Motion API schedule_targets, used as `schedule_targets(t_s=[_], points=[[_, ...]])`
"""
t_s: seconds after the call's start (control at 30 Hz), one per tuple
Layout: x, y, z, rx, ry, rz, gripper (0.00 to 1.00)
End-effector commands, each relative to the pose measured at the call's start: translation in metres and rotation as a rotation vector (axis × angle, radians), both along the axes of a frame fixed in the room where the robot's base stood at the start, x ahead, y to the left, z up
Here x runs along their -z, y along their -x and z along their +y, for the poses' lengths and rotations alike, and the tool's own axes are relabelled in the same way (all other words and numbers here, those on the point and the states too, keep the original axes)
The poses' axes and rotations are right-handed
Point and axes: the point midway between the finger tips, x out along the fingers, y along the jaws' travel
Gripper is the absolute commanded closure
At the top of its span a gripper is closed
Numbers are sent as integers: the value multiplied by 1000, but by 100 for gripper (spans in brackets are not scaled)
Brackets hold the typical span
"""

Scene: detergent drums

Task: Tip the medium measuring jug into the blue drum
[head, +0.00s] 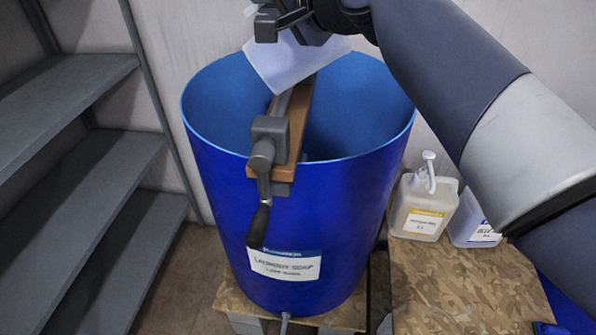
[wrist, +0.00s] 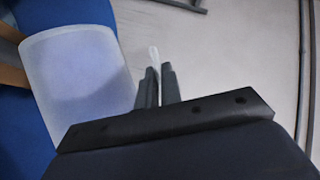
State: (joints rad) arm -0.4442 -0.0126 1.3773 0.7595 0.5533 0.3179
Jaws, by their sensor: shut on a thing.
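The blue drum (head: 290,210) stands upright and open-topped in the middle of the head view, with a white label on its front. My gripper (head: 281,22) is above the drum's back rim, at the top of the head view. It is shut on the measuring jug (head: 290,62), a whitish translucent vessel held tilted over the drum's opening. In the wrist view the jug (wrist: 80,85) is left of the gripper fingers (wrist: 159,75), which close on a thin pale part, apparently its handle. I cannot see the jug's contents or any stream.
A wooden bar (head: 297,125) with a clamp and crank (head: 264,150) crosses the drum's rim below the jug. Grey shelves (head: 85,150) stand at left. A yellow-labelled jug (head: 422,208) and a blue-labelled container (head: 472,222) stand on a chipboard surface (head: 450,285) at right.

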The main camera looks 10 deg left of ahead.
Motion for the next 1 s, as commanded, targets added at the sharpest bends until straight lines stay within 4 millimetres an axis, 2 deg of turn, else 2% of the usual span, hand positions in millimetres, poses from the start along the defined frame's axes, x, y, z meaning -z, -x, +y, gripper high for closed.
schedule_targets(t_s=[0.03,0.57,1.0], points=[[-9,1,1,-2,31,-18,100],[-18,1,1,-2,389,-204,100],[-33,1,1,-1,763,-395,100]])
